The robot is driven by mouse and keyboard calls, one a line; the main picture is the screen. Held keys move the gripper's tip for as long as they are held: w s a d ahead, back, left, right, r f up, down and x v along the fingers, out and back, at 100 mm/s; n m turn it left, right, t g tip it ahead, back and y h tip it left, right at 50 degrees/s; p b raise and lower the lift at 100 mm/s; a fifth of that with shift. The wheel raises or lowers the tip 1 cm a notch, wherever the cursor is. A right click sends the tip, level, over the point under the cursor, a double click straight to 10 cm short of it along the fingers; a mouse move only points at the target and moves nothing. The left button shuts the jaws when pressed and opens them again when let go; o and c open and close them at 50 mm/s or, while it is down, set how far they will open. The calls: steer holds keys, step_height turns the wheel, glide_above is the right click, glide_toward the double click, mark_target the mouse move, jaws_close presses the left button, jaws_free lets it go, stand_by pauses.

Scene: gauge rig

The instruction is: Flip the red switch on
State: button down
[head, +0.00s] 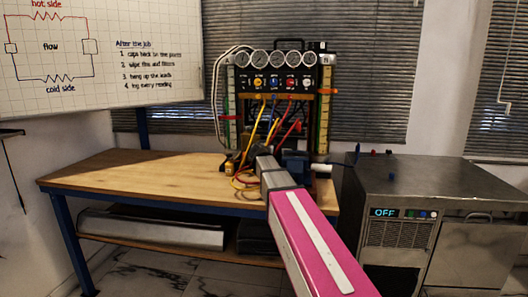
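I cannot single out the red switch with certainty. A red knob (291,82) sits in the row of coloured knobs on the black gauge panel (262,84). A small red part (297,126) shows below the panel among the hoses, and another small red part (389,151) shows on top of the steel machine (440,185). That machine's display (384,212) reads OFF, with small buttons beside it. My arm reaches up from the bottom, and my gripper (262,152) is in front of the rig's lower part. Its fingers are too small and dark to read.
The wooden bench (150,182) is clear on its left side. Yellow and red hoses (245,180) lie near my gripper. A blue part (294,163) stands just right of it. A whiteboard (100,55) hangs at left. A grey case (150,228) lies on the lower shelf.

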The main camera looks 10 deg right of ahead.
steer(key=shift+w+d, duration=0.1)
steer(key=shift+w, duration=0.15)
steer(key=shift+w+d+r, duration=0.1)
steer(key=shift+w+d, duration=0.05)
steer(key=shift+w, duration=0.45)
